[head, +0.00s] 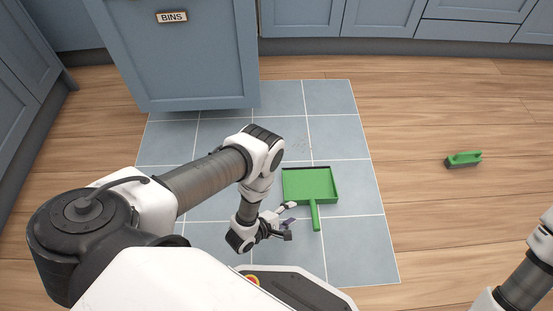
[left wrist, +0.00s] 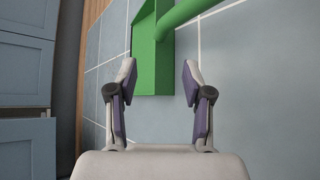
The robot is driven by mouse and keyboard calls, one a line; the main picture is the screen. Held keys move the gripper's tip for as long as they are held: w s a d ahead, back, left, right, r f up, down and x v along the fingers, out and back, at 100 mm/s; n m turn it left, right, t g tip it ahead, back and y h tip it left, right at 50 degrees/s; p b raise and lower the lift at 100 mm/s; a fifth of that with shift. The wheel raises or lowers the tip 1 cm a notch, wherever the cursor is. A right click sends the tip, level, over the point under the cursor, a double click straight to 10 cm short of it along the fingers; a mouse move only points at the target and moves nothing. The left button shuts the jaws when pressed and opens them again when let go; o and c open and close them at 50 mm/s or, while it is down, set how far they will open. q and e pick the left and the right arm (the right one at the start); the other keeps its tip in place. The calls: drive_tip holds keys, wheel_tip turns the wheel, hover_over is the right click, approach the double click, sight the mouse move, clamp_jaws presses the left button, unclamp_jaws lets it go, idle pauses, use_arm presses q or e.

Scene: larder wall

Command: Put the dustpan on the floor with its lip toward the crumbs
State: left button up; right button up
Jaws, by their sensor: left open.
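The green dustpan (head: 308,184) lies flat on the grey-blue floor tiles. Its handle (head: 315,216) points toward me, and the far edge of its pan faces faint crumbs (head: 300,147) on the tiles. My left gripper (head: 290,221) is open and empty, just left of the handle and apart from it. In the left wrist view, the open fingers (left wrist: 158,72) show with the dustpan (left wrist: 146,50) beyond them and its handle (left wrist: 192,12) at the top, outside the jaws. My right arm shows at the lower right of the head view, its gripper out of frame.
A green hand brush (head: 463,158) lies on the wooden floor (head: 430,200) to the right. A blue cabinet front labelled BINS (head: 180,60) stands out over the tiles at the back left. Blue cupboards line the back. The wooden floor between dustpan and brush is clear.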

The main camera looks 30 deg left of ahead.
use_arm(q)
drive_tip(key=s+a+r+m+g+y, duration=0.2)
drive_tip(key=s+r+m+g, duration=0.3)
drive_tip(key=s+r+m, duration=0.3)
drive_tip(key=s+a+r+m+g+y, duration=0.2)
drive_tip(key=s+a+r+m+g, duration=0.2)
drive_tip(key=m, duration=0.8)
drive_tip(key=s+r+g, duration=0.2)
drive_tip(key=s+r, duration=0.2)
drive_tip(key=s, duration=0.1)
drive_tip(key=shift+r+g, duration=0.2)
drive_tip(key=shift+g, duration=0.1)
